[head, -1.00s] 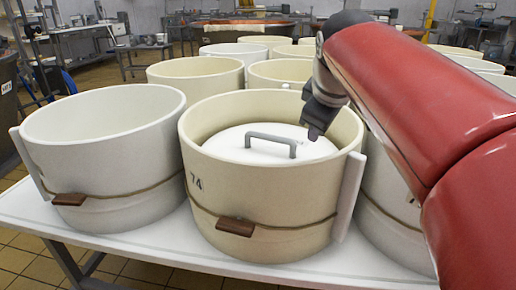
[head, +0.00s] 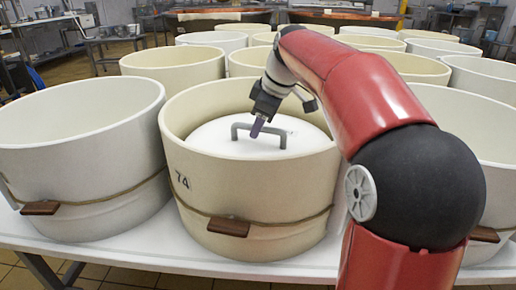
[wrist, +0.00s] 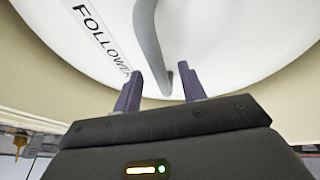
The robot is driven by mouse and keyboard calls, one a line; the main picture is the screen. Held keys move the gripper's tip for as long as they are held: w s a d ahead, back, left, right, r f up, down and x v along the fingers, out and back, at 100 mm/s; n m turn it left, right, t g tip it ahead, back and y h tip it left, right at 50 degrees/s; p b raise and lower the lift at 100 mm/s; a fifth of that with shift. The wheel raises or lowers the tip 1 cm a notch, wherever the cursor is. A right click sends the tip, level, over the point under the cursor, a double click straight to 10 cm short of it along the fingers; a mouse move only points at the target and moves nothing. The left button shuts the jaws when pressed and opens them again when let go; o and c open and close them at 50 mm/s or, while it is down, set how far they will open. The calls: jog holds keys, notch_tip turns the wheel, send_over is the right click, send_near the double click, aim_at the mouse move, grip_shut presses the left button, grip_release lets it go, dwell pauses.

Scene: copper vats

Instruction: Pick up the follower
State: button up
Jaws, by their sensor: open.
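The follower (head: 225,137) is a white round lid with a grey bar handle (head: 258,126), lying inside the cream vat marked 74 (head: 250,190). In the wrist view the follower (wrist: 215,50) carries a label with the letters "FOLLOWE" visible, and its grey handle (wrist: 148,45) runs up from between the fingers. My gripper (head: 256,128) is over the follower at the handle. In the wrist view my gripper (wrist: 160,88) is open, with one purple finger on each side of the handle's near end. I cannot tell whether the fingers touch it.
The vat's wall rises around the follower. A white vat (head: 80,150) stands close on the left, and others stand to the right and behind. All are on a white table (head: 110,250), with little free room between them.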

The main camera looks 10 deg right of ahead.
aim_at(258, 138)
jog(key=shift+x, duration=1.25)
grip_shut()
dwell(0.4)
jog(key=shift+r, duration=0.2)
